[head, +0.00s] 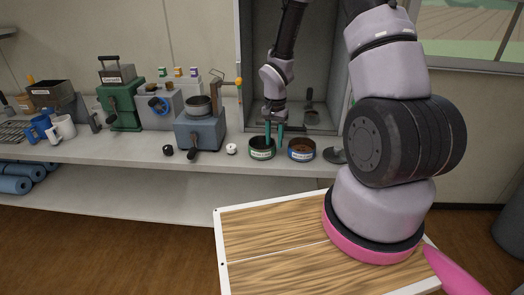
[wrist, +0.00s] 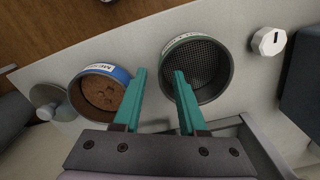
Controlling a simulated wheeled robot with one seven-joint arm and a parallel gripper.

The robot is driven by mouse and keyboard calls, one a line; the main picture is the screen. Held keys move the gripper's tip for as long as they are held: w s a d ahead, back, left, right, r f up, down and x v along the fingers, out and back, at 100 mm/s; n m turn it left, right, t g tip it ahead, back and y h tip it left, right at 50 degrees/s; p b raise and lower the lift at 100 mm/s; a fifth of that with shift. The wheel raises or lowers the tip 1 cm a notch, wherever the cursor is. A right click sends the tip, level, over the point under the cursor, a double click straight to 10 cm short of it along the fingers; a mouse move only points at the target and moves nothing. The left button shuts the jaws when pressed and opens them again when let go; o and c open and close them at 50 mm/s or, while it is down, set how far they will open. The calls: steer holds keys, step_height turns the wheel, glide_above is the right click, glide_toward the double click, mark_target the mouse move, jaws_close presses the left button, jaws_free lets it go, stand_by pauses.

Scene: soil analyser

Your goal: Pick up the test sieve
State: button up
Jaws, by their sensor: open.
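The test sieve (head: 262,154) is a round dark pan with a green-and-white label and mesh inside. It stands upright on the bench in the head view. It also shows in the wrist view (wrist: 208,66), right of centre. My gripper (head: 274,142) points down at it, open and empty. In the wrist view my gripper (wrist: 160,72) has its right finger over the sieve's near-left rim and its left finger outside, in the gap beside a blue-labelled pan. I cannot tell whether either finger touches the rim.
The blue-labelled pan (head: 301,152) of brown soil stands close to the right of the sieve. A dark lid-like disc (head: 335,156) lies farther right. A white knob (head: 231,148) and a blue-grey machine (head: 200,131) are to the left. A grey cabinet (head: 330,65) stands behind.

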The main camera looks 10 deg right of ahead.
steer(key=shift+f, duration=1.5)
jaws_close()
